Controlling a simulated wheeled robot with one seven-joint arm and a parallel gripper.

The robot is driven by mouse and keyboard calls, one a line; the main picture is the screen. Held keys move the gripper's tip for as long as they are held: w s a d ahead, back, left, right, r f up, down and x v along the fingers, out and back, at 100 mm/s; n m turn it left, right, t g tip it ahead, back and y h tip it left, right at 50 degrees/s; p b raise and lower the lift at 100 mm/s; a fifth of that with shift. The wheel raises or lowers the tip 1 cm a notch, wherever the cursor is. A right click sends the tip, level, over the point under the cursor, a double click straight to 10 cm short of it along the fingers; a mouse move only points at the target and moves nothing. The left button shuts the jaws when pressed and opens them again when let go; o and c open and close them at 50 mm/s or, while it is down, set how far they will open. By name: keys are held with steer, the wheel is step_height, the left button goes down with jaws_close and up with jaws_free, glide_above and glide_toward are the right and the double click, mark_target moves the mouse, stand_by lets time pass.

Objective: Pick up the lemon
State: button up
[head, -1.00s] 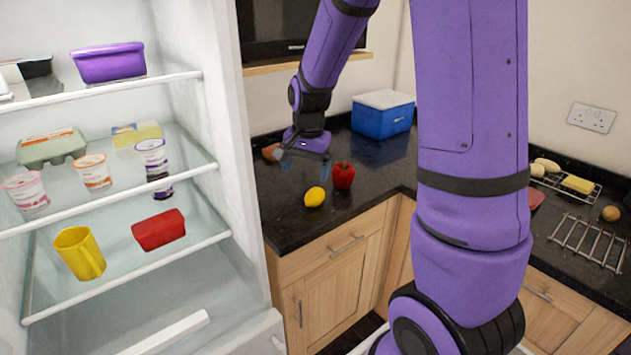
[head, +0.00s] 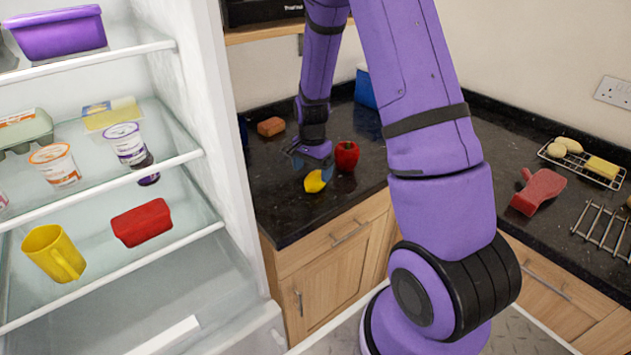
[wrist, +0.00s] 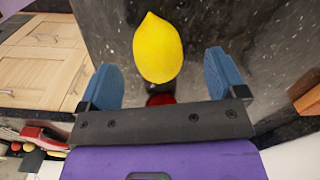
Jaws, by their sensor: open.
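The yellow lemon (head: 315,182) lies on the dark granite counter (head: 285,222), near its front edge and just left of a red pepper. My gripper (head: 312,160) is over the counter right at the lemon and hides part of its top in the head view. In the wrist view the lemon (wrist: 158,48) shows whole, ahead of the gap between the two blue fingers (wrist: 163,75). The fingers are wide apart with nothing held between them.
The red pepper (head: 346,156) stands close to the right of my gripper. An orange-brown block (head: 271,126) lies farther back, and a blue cool box (head: 366,88) is partly hidden by my arm. The open fridge (head: 225,150) bounds the left side.

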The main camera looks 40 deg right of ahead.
mark_target(313, 176)
steer(key=shift+s+a+f, duration=0.1)
steer(key=shift+s+f, duration=0.05)
steer(key=shift+f, duration=1.15)
steer(key=shift+s+f, duration=0.1)
steer(key=shift+f, duration=1.15)
steer(key=c, duration=1)
steer(key=shift+c, duration=0.2)
steer(key=shift+r, duration=0.1)
